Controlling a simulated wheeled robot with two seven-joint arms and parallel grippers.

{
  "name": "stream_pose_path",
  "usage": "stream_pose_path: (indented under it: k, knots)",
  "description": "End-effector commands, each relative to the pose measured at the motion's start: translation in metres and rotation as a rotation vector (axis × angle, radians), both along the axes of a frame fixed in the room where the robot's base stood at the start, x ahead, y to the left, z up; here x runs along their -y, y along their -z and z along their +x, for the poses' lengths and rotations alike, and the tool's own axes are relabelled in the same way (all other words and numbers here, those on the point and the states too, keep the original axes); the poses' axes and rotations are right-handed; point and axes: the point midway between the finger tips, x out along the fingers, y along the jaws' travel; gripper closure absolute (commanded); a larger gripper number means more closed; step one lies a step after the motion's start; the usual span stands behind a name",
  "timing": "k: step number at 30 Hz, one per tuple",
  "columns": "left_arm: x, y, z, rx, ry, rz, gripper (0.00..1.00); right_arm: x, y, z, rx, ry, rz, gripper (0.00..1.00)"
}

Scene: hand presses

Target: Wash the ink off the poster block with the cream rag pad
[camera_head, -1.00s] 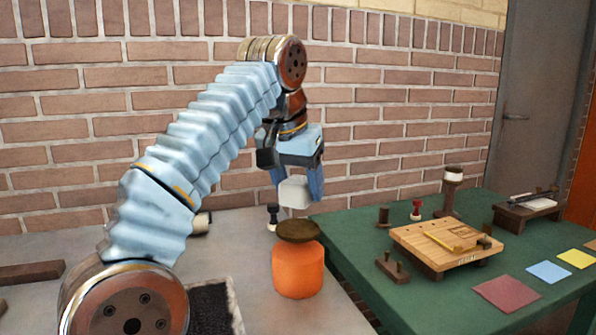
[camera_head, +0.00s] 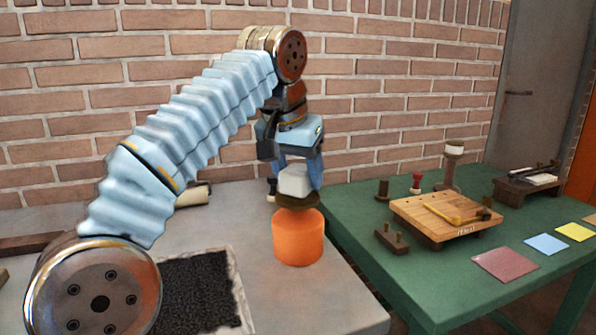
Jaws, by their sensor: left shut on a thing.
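My left gripper (camera_head: 294,178) is shut on a whitish block, the cream rag pad (camera_head: 294,181), held between blue fingers. The pad is low over the brown round top (camera_head: 297,202) of an orange can (camera_head: 298,240) on the grey table. It looks very close to that top; I cannot tell if they touch. A slab with a black, grainy face (camera_head: 200,287) and a pale rim lies at the lower middle, partly hidden by my left arm. It may be the inked poster block. My right gripper is not in view.
A green table (camera_head: 350,215) on the right holds a wooden board (camera_head: 430,222) with a yellow tool, small stands, a red-topped piece (camera_head: 416,183) and coloured cards (camera_head: 546,244). A brick wall stands behind.

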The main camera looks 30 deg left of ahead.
Motion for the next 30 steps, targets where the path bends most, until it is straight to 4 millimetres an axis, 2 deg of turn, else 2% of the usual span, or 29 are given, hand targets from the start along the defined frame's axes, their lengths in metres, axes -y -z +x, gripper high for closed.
stream_pose_path:
  k: [30]
  knots:
    - [0.0, 0.01, 0.0, 0.001, 0.0, 0.0, 0.65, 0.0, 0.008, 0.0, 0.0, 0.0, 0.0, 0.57]
